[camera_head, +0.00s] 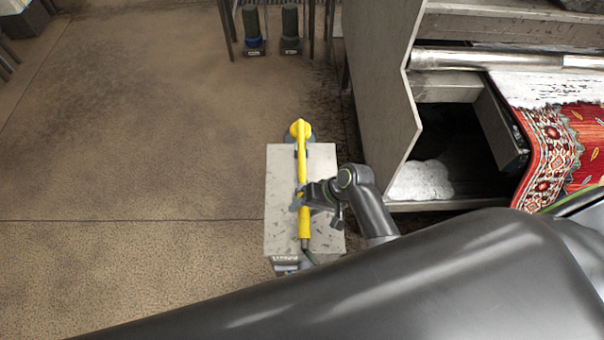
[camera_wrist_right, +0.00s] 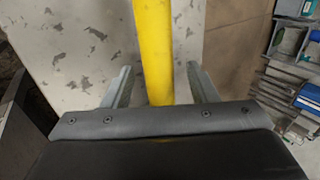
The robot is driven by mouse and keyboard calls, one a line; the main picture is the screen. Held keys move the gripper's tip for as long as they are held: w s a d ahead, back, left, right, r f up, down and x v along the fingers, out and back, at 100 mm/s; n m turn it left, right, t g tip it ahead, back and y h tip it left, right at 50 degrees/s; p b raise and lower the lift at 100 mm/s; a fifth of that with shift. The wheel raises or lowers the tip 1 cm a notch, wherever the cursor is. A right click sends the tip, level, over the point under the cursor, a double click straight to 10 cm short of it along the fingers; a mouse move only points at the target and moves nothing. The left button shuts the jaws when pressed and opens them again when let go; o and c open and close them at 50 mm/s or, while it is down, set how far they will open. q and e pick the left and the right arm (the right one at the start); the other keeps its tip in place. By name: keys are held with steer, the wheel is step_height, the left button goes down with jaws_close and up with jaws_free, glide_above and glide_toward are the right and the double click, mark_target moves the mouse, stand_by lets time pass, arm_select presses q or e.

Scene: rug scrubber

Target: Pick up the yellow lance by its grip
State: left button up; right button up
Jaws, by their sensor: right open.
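The yellow lance (camera_head: 302,170) lies lengthwise along the top of a pale, scuffed box-like stand (camera_head: 281,200), its wider head at the far end. My right gripper (camera_head: 300,200) is at the lance's middle to lower part. In the right wrist view the lance (camera_wrist_right: 153,50) runs between the two open fingers of my right gripper (camera_wrist_right: 160,88), with a gap on each side. The lance's near end shows a dark part below the yellow. My left gripper is not in view.
A grey-panelled machine (camera_head: 380,70) with a red patterned rug (camera_head: 565,150) and white foam (camera_head: 420,180) stands to the right. A rack with dark bottles (camera_head: 290,30) is at the back. The brown floor (camera_head: 130,130) to the left is clear.

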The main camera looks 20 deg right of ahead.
steer(key=shift+f, duration=0.1)
jaws_close()
steer(key=shift+w, duration=0.1)
stand_by(0.5)
